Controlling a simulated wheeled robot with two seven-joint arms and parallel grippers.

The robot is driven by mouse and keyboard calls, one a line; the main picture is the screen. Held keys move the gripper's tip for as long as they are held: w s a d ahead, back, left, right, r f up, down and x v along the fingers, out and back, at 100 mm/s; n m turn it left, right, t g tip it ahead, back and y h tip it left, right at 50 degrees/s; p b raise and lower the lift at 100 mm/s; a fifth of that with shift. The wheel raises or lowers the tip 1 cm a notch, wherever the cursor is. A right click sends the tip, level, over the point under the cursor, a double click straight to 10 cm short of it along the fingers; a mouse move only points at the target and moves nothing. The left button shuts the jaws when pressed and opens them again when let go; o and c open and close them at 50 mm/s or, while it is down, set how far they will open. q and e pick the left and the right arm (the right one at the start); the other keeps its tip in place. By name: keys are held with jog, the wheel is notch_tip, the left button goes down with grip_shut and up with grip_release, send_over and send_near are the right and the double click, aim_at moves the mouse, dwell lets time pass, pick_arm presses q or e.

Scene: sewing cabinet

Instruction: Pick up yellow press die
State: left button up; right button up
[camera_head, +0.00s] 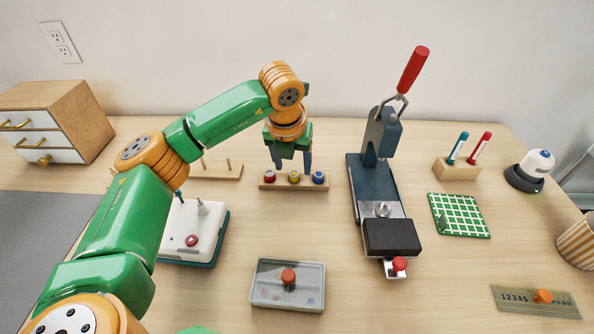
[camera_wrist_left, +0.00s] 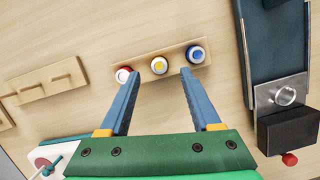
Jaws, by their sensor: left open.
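The yellow press die (camera_head: 294,177) stands in the middle of a small wooden rack (camera_head: 282,187), between a red die (camera_head: 270,176) and a blue die (camera_head: 318,177). In the left wrist view the yellow die (camera_wrist_left: 159,65) shows a white and yellow top, with the red die (camera_wrist_left: 123,75) to its left and the blue die (camera_wrist_left: 196,54) to its right. My left gripper (camera_head: 291,168) is open and points down above the rack. In the wrist view its two blue fingers (camera_wrist_left: 158,78) are spread, with the yellow die between and just beyond their tips. My right gripper is not in view.
A hand press (camera_head: 375,185) with a red lever stands right of the rack. A wooden peg stand (camera_head: 225,170) is to its left. A white-topped device (camera_head: 193,230) lies left, partly behind my arm.

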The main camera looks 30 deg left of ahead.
aim_at(294, 174)
pick_arm(q)
jog(key=x, duration=0.3)
jog(key=shift+w+a+f, duration=0.1)
jog(key=shift+w+f, duration=0.05)
jog(key=shift+f, duration=0.05)
grip_shut()
jog(key=shift+r, duration=0.15)
